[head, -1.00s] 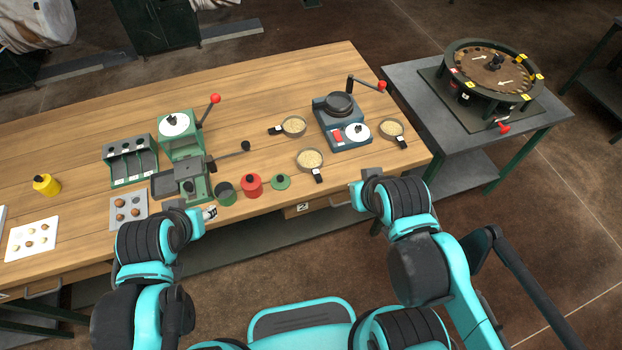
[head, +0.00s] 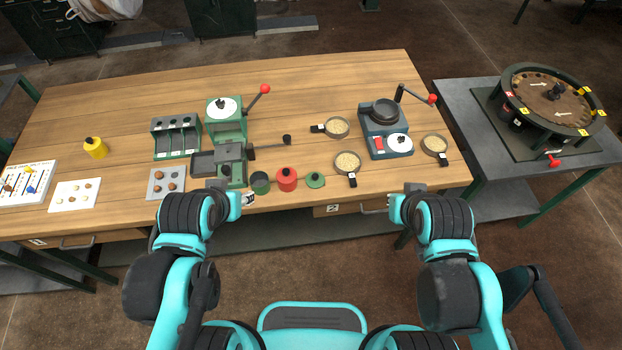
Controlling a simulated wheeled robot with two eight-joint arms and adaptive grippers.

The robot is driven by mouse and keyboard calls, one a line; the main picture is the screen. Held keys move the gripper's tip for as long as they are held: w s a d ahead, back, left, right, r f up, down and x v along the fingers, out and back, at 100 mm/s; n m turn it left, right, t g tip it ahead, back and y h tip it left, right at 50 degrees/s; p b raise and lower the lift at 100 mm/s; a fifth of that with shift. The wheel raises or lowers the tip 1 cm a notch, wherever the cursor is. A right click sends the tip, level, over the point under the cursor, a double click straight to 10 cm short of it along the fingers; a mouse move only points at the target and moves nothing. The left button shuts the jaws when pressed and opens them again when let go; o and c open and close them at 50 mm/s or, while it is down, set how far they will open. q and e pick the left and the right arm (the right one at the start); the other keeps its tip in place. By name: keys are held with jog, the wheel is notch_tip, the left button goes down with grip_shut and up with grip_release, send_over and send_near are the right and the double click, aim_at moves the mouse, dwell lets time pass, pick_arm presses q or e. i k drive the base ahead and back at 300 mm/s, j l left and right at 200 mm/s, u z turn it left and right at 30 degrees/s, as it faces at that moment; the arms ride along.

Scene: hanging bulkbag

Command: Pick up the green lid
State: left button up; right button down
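The small green lid (head: 315,181) with a dark knob lies flat near the front edge of the wooden table, just right of the red canister (head: 287,179). An open dark green canister (head: 260,182) stands left of the red one. My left gripper (head: 249,199) is at the table's front edge, below and left of the lid, mostly hidden by its own arm. My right gripper (head: 388,204) is at the front edge, right of the lid, and also mostly hidden. Neither touches the lid, and whether they are open does not show.
A green lever machine (head: 228,128) stands behind the canisters. Pans of grain (head: 347,163) and a blue-grey device (head: 386,128) stand to the right. A tray with brown balls (head: 166,183) lies to the left. A side table carries a round carousel (head: 552,95).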

aim_at(315, 180)
jog(key=i+l+u, duration=0.15)
jog(key=u, duration=0.25)
jog(key=l+u, duration=0.3)
jog(key=u, duration=0.15)
jog(key=i, duration=0.05)
